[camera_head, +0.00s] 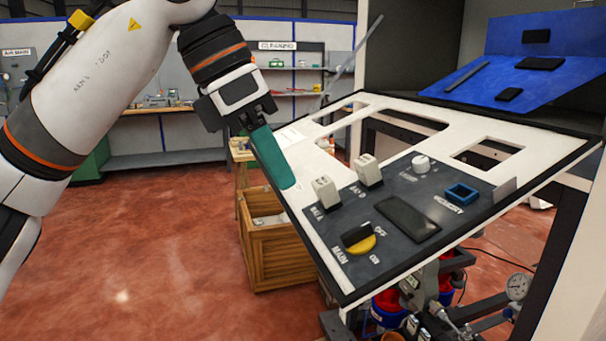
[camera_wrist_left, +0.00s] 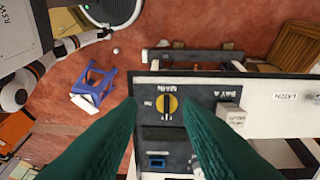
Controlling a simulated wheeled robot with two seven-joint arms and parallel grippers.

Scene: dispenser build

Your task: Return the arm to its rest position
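My left gripper (camera_head: 283,182) has teal fingers and hangs from the white left arm, over the left edge of the sloped control panel (camera_head: 310,235). In the left wrist view, its two fingers (camera_wrist_left: 160,108) stand well apart with nothing held between them. The yellow and black MAIN knob (camera_head: 361,240) lies to the right of and below the gripper in the head view. In the wrist view this knob (camera_wrist_left: 167,104) shows beyond the gap between the fingers. My right gripper is in neither view.
The panel carries two white switches (camera_head: 325,192), a white knob (camera_head: 421,164), a blue square frame (camera_head: 460,194) and several cutouts. A wooden crate (camera_head: 277,257) stands left of the panel. A blue board (camera_head: 545,65) rises behind. Open red floor (camera_head: 150,245) lies at left.

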